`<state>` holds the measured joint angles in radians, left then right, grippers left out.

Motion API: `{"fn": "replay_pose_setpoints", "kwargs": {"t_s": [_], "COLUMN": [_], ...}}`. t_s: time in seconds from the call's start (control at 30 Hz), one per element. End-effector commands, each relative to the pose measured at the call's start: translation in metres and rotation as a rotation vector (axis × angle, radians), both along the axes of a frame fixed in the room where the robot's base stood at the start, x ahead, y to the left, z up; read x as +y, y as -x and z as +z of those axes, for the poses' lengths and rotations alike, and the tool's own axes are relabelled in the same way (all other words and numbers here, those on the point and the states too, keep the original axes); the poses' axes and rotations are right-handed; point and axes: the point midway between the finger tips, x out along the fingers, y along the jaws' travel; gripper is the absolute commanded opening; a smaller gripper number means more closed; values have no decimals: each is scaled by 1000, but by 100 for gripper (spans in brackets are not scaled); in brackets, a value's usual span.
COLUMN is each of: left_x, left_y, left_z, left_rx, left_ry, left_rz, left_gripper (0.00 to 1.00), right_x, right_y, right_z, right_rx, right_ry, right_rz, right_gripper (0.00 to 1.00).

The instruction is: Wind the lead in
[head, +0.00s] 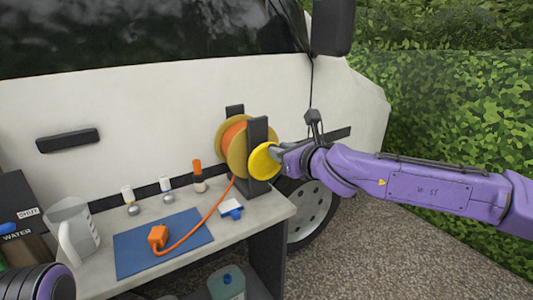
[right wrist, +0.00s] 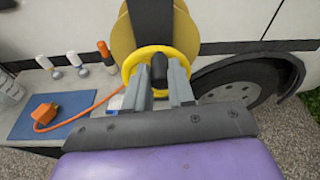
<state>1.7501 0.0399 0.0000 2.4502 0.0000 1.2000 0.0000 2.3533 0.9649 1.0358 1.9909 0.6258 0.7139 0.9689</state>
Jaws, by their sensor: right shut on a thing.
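A cable reel (head: 234,141) with an orange lead wound on it stands in a dark frame at the right end of the bench. A yellow crank disc (head: 264,161) is on its right side. My right gripper (head: 276,153) is shut at this disc; in the right wrist view the gripper (right wrist: 159,80) is shut on the dark knob (right wrist: 159,70) of the disc. The orange lead (head: 208,216) runs from the reel down to an orange plug (head: 158,237) lying on a blue mat (head: 190,228). Only a purple part of my left arm shows at bottom left; its gripper is out of view.
A blue-and-white item (head: 231,208) lies by the reel. The white van (head: 150,110) is close behind.

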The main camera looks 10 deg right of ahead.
Motion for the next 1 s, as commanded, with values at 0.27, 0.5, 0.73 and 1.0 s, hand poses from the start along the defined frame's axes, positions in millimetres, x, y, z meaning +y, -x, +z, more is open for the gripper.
{"fn": "replay_pose_setpoints", "kwargs": {"t_s": [0.27, 0.5, 0.73, 1.0], "left_x": [0, 0, 0, 0], "left_y": [0, 0, 0, 0], "left_z": [-2, -1, 1, 1], "left_rx": [0, 0, 0, 0], "left_ry": [0, 0, 0, 0], "left_rz": [0, 0, 0, 0], "left_gripper": [65, 65, 65, 65], "right_x": [3, 2, -1, -1], "right_y": [0, 0, -1, 0], "right_z": [-5, -3, -2, -2], "right_rx": [8, 5, 5, 4], "right_ry": [1, 0, 0, -1], "right_rz": [3, 3, 3, 3], "right_gripper": [42, 42, 42, 5]}}
